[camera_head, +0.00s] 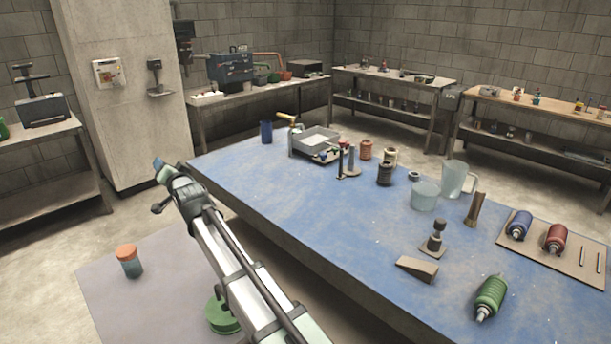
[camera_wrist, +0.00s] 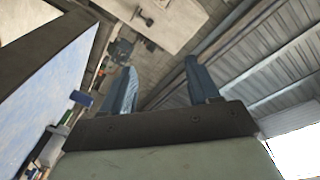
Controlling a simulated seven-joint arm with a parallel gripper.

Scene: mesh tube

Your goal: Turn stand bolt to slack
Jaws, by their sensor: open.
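No stand bolt can be made out for certain. A small stand (camera_head: 351,158) with upright posts on a flat base is on the blue table, just right of the grey tray. A dark knobbed piece (camera_head: 437,236) on a square plate stands nearer the front right; I cannot tell whether either carries the bolt. My gripper (camera_head: 160,165) is left of the table's far left corner, apart from both. In the wrist view my gripper (camera_wrist: 161,85) is open, its two blue fingers spread with nothing between them.
The blue table (camera_head: 300,230) holds a grey tray (camera_head: 318,138), a dark blue cup (camera_head: 266,132), spools, a clear jug (camera_head: 454,178), a wedge (camera_head: 417,267) and a green bottle (camera_head: 490,298). The table's front middle is clear. An orange-lidded jar (camera_head: 129,262) stands lower left.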

